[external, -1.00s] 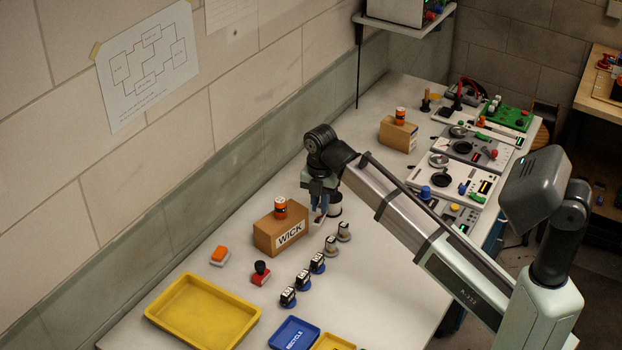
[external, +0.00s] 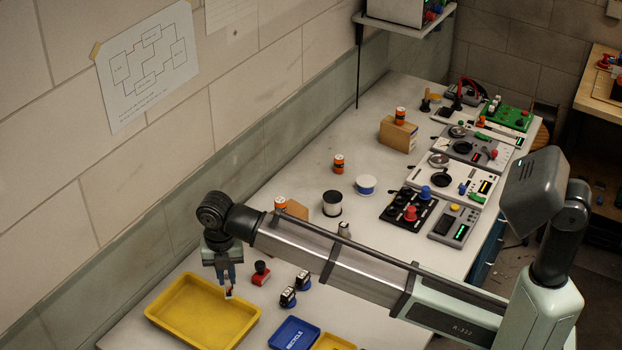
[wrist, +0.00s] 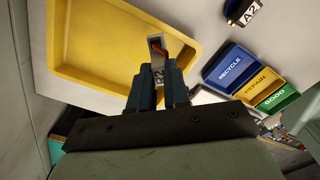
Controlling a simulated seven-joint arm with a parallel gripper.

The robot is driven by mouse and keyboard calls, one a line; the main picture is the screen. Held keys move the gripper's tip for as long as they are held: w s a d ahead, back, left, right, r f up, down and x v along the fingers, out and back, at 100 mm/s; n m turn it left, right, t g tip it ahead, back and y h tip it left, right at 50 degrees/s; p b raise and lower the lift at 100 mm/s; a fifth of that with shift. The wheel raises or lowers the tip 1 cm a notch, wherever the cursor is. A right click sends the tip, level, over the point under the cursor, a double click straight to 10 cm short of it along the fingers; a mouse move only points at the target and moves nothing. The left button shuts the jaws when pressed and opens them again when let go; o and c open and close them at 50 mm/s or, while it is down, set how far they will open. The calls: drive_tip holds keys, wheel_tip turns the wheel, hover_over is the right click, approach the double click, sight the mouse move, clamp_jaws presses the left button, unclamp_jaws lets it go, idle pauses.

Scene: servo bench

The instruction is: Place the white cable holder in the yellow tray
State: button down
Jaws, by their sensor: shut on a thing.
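The yellow tray (external: 170,322) lies on the bench at the lower left; it fills the upper left of the wrist view (wrist: 85,45). My gripper (external: 228,286) is over the tray's right part, pointing down. In the wrist view, my gripper (wrist: 158,88) is shut on a small white piece (wrist: 154,41) with a red part and dark lettering. The same piece shows below the fingers in the external view (external: 229,295). I cannot tell for sure that it is the white cable holder. The tray's visible floor is empty.
A red stamp-like object (external: 261,274) stands just right of my gripper. Labelled black-and-white blocks (external: 288,297) stand further right. The blue recycle tray (external: 294,334) lies right of the yellow tray, with repair (wrist: 256,84) and good (wrist: 278,99) trays beside it. The wall is close behind.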

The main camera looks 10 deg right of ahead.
drive_tip(key=s+a, duration=0.3)
drive_tip(key=a, duration=0.1)
drive_tip(key=n, duration=0.1)
hover_over(208, 315)
drive_tip(key=shift+f, duration=4.55)
drive_tip(key=shift+f, duration=0.1)
drive_tip(key=c, duration=1.1)
unclamp_jaws()
wheel_tip(208, 315, up, 12)
